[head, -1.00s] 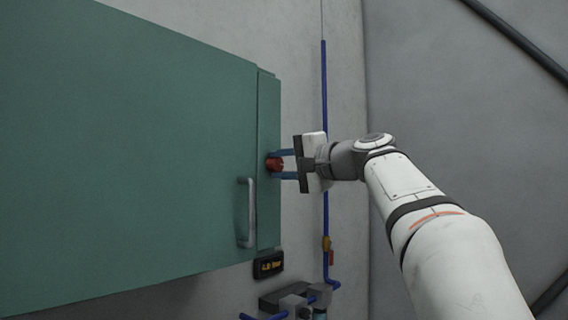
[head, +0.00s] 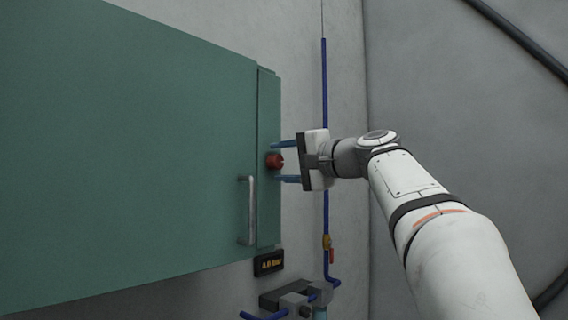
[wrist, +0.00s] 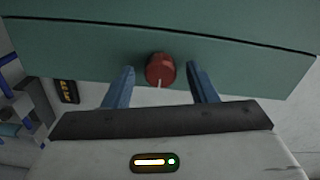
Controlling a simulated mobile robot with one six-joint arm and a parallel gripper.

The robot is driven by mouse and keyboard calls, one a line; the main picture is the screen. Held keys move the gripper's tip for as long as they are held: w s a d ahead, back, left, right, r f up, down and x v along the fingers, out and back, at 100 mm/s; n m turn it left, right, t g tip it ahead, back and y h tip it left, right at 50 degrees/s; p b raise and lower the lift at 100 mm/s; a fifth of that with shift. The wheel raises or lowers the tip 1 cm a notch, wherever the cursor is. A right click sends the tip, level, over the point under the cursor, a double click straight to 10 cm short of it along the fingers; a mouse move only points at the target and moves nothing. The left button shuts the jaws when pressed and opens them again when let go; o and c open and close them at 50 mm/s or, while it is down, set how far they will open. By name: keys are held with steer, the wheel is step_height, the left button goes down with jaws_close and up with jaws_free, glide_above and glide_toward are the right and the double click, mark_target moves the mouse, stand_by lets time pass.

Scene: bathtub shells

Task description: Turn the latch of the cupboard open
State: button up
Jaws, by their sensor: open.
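The green cupboard (head: 140,150) fills the left of the head view. Its red round latch (head: 274,160) sits on the narrow side panel near the right edge. The latch also shows in the wrist view (wrist: 160,69), with a pale mark on it pointing down toward my gripper. My gripper (head: 283,162) is open, its two blue fingers above and below the latch in the head view. In the wrist view the fingers (wrist: 160,80) stand on either side of the latch, with a visible gap on each side.
A grey bar handle (head: 248,211) is on the cupboard front, below and left of the latch. A small dark display (head: 269,263) hangs under the cupboard.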

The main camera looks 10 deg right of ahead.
steer(key=b+v, duration=0.2)
steer(key=v, duration=0.5)
steer(key=shift+s, duration=0.2)
steer(key=shift+d, duration=0.1)
